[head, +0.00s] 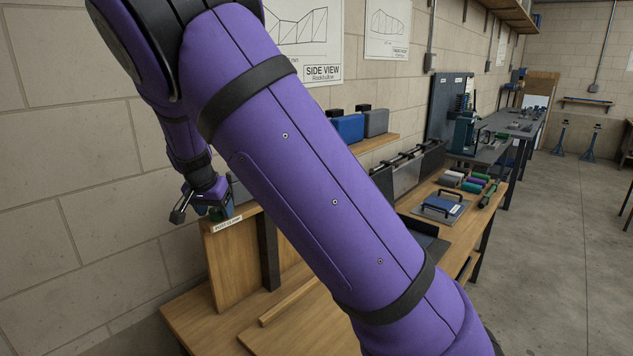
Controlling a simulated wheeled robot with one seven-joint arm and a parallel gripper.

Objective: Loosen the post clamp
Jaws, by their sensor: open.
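A small white label (228,224) that seems to read "POST CLAMP" sits at the top edge of an upright wooden board (228,272) at the left end of the bench. A dark upright post (268,252) stands beside the board. A small dark green part (217,212) shows just above the label; I cannot tell whether it belongs to the clamp. My gripper (190,212) is small in the head view, close to the board's top left corner, with its jaws open. Whether it touches anything is unclear. My purple arm covers much of the middle of the view.
The wooden bench (190,312) carries a thin wooden strip (275,305). Further right are a blue plate with black handles (441,207) and several coloured rolls (474,178). A shelf holds a blue case (347,127) and a grey case (376,122).

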